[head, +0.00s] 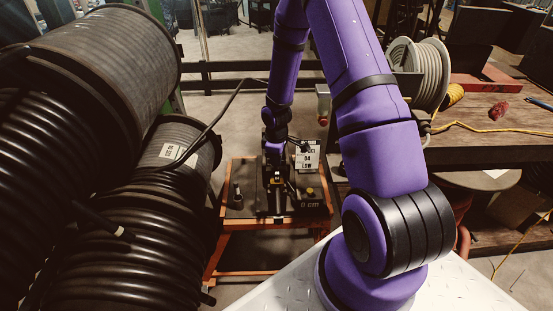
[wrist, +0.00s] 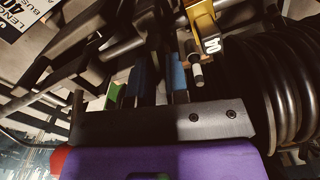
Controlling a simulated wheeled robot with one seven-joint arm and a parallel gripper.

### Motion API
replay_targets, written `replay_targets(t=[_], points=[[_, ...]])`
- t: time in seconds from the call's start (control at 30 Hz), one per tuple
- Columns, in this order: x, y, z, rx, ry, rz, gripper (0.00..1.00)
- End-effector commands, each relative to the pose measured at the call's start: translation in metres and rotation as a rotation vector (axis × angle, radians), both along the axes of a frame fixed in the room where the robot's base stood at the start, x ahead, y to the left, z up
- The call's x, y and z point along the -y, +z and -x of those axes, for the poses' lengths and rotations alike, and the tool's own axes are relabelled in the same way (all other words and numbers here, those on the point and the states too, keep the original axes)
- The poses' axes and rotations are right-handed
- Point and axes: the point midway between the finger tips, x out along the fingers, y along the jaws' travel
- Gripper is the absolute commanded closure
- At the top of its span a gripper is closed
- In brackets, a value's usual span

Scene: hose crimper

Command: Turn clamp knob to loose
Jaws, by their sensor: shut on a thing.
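My gripper (head: 275,180) is at the end of my purple arm, low over the dark crimper bench (head: 240,212) on its orange frame. In the wrist view my gripper's blue-padded fingers (wrist: 160,82) reach in among dark metal parts. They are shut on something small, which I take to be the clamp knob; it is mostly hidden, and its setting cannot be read. A yellow marked piece (wrist: 203,25) with a short dark and pale pin below it sits just right of the fingers.
Large reels of black hose (head: 90,90) crowd the left. A wooden workbench (head: 490,110) with a pale hose reel (head: 418,72) is at the right.

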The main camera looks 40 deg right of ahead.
Motion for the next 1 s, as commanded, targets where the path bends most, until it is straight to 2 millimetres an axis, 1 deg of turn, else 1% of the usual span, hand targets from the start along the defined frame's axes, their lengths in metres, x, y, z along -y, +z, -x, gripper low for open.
replay_targets(t=[0.2,0.43,0.7,1.0], points=[[0.0004,0.0003,-0.0006,0.003,0.15,0.0,1.0],[0.0005,0.0003,-0.0007,0.002,0.248,0.001,1.0],[0.0001,0.0003,-0.0008,0.002,0.292,0.001,1.0],[0.0002,0.0003,-0.0007,0.002,0.295,0.001,1.0]])
